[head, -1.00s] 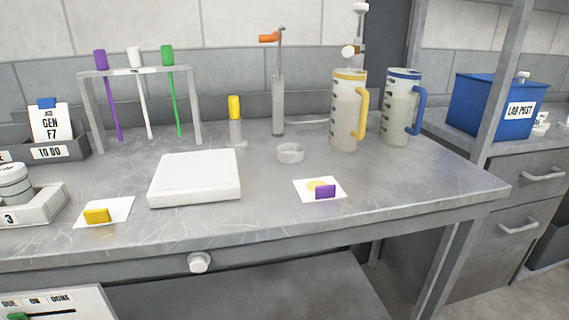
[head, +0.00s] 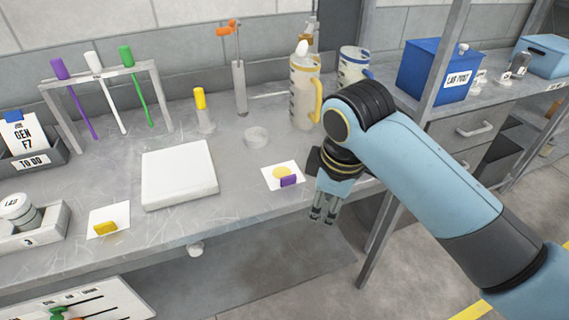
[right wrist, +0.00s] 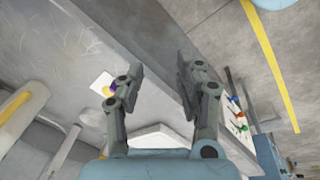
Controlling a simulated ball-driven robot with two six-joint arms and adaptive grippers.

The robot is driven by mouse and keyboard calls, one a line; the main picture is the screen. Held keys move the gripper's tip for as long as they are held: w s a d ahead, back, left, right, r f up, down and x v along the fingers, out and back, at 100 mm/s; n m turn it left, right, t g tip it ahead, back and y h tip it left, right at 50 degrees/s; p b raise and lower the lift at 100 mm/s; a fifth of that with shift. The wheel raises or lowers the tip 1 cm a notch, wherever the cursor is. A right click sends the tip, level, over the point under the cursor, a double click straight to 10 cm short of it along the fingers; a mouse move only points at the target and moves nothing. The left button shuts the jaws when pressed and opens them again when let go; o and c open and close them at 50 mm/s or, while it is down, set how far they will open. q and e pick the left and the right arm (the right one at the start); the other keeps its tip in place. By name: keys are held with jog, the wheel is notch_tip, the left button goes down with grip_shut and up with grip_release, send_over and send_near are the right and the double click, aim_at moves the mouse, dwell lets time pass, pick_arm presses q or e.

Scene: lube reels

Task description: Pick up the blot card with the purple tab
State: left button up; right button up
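The blot card with the purple tab (head: 288,181) is a white card (head: 269,183) with a yellow blot, lying flat near the front edge of the bench. My right gripper (head: 323,218) points down just right of the card, apart from it and past the bench's front edge. Its two fingers stand apart with nothing between them. In the right wrist view the gripper (right wrist: 160,66) shows spread fingers, and the card (right wrist: 101,85) lies left of them, its purple tab partly hidden behind a finger. My left gripper is not in view.
A second card with a yellow tab (head: 105,228) lies at the front left. A white square plate (head: 180,174) and a small clear dish (head: 256,136) stand near the purple-tab card. Jugs (head: 303,90) stand behind my right arm. Bare bench surrounds the card.

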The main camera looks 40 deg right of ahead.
jog(key=w+r+n+g, duration=0.2)
jog(key=w+r+n, duration=0.2)
jog(key=w+n, duration=0.7)
jog(key=m, duration=0.3)
send_over(288, 177)
jog(key=a, duration=0.1)
jog(key=shift+y, duration=0.4)
notch_tip(288, 177, down, 5)
jog(key=shift+f, duration=0.1)
jog(key=f, duration=0.2)
jog(key=d+f+p, duration=0.1)
jog(key=f, duration=0.1)
jog(key=shift+d+f, duration=0.1)
jog(key=shift+f, duration=0.5)
grip_shut()
